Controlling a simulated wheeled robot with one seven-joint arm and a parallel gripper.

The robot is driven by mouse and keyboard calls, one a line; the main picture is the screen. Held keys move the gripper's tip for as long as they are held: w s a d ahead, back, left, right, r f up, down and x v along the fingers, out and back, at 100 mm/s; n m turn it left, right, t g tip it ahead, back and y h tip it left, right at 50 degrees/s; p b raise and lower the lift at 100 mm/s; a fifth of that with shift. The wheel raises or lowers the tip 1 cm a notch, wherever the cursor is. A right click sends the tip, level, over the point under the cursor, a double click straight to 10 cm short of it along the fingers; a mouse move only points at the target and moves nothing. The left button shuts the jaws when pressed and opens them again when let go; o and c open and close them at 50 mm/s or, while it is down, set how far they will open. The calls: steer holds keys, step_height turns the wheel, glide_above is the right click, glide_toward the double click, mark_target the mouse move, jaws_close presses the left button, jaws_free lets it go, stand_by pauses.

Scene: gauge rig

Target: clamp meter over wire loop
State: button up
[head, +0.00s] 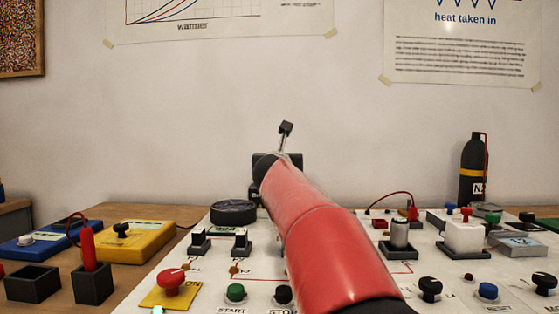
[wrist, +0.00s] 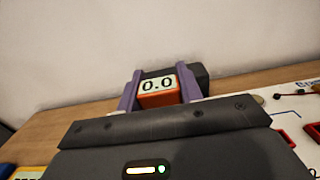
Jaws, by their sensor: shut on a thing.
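The clamp meter (wrist: 158,90) has an orange body and a display reading 0.0. It sits between the two purple fingers of my gripper (wrist: 159,87) in the wrist view, and the gripper is shut on it. A dark part shows behind the meter; its jaw cannot be made out. In the head view my red arm hides the meter and most of the gripper. A thin red wire loop (head: 391,194) arches above the white board, right of my arm. A piece of wire (wrist: 291,91) shows at the right of the wrist view. The meter appears apart from the loop.
The white board (head: 255,268) carries switches, knobs and buttons. A yellow meter (head: 136,243) and black holders (head: 32,285) stand at left. A dark bottle (head: 473,170) stands at back right. A wall rises behind the table; the air above the board is mostly free.

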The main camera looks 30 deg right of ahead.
steer(key=shift+f+b, duration=2.15)
steer(key=shift+f, duration=0.65)
step_height(320, 180, up, 7)
steer(key=p, duration=0.7)
steer(key=shift+s, duration=0.1)
